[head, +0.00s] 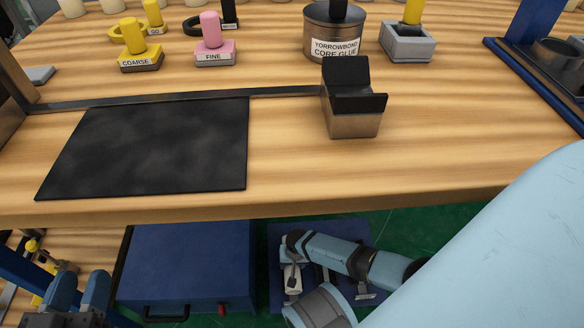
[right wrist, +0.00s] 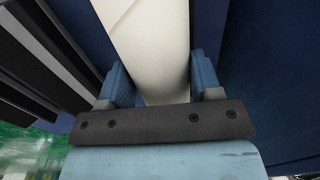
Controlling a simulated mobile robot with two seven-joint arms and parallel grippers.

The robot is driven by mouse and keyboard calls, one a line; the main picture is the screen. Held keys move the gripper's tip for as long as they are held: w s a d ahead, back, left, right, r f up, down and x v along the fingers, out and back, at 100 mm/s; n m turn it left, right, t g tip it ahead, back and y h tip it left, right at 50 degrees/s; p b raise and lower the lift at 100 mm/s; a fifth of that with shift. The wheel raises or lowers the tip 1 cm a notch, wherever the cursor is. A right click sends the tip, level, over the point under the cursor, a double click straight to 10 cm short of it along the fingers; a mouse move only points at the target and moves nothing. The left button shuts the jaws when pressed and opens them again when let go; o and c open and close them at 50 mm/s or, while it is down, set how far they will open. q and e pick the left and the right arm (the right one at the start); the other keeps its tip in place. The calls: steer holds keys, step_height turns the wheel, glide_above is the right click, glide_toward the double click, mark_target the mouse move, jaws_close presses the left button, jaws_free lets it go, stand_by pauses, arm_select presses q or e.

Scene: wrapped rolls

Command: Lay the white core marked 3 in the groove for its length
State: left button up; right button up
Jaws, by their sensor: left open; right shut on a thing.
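A white core (right wrist: 150,40) stands between the two blue fingers of my right gripper (right wrist: 158,88) in the right wrist view. The fingers are shut on it, one on each side, and its upper part runs out of the picture. No number shows on it. My left gripper (head: 80,290), with blue fingers, is open at the lower left of the head view, below the table's front edge and away from the core. A small metal block with a black V-shaped top (head: 355,98) stands on the table. I cannot tell a groove marked for a length.
The wooden table (head: 290,170) holds a black mat (head: 150,150), a glue tin (head: 330,42), a pink FINE block (head: 214,52), a yellow COARSE block (head: 140,62) and a grey holder (head: 407,45). A blue case (head: 185,265) lies below. The front right tabletop is clear.

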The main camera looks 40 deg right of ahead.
arm_select(q)
steer(key=shift+a, duration=0.1)
arm_select(e)
steer(key=shift+f, duration=0.15)
